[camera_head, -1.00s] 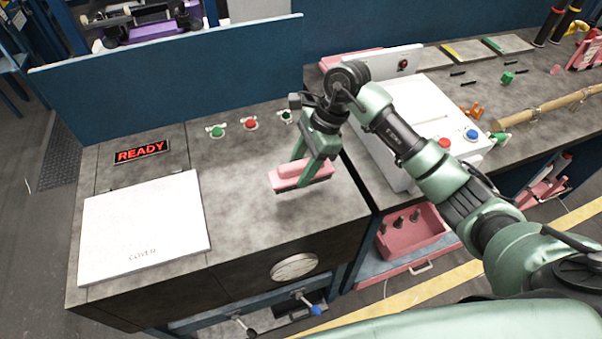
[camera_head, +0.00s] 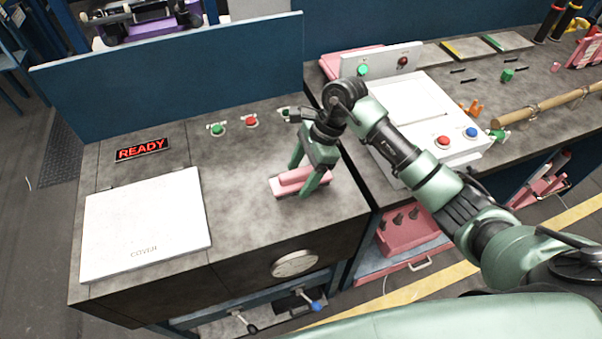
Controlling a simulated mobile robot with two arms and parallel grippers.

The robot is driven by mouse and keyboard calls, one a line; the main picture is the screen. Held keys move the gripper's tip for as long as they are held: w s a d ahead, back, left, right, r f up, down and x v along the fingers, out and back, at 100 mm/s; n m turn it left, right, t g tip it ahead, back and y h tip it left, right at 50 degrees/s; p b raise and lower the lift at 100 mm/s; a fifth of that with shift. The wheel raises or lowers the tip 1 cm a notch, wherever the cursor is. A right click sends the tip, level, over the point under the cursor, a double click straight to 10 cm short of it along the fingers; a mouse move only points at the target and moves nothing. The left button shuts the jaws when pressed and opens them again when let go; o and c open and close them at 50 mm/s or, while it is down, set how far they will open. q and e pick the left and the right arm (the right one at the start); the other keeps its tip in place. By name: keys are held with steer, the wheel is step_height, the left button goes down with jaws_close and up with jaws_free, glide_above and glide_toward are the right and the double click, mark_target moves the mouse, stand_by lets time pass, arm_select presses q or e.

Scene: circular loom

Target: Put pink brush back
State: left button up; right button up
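The pink brush (camera_head: 288,186) lies flat on the grey top of the left workbench (camera_head: 235,180), near its right end. Its raised pink handle shows, and no bristles are visible. My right gripper (camera_head: 300,183) points down over the brush, with one finger behind the handle and one in front of it. The fingers look spread apart, with the brush resting between them on the bench. My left gripper is not in view.
A white cover plate (camera_head: 145,225) and a READY sign (camera_head: 141,150) are on the left of the bench. Green (camera_head: 217,129) and red (camera_head: 251,121) buttons sit behind the brush. A white control box (camera_head: 425,115) stands on the right bench.

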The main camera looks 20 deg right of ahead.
steer(key=shift+r, duration=0.25)
steer(key=b+v, duration=0.3)
steer(key=v, duration=0.8)
steer(key=shift+d+b, duration=0.1)
steer(key=shift+b, duration=0.3)
steer(key=shift+d+r, duration=0.1)
steer(key=shift+r, duration=0.25)
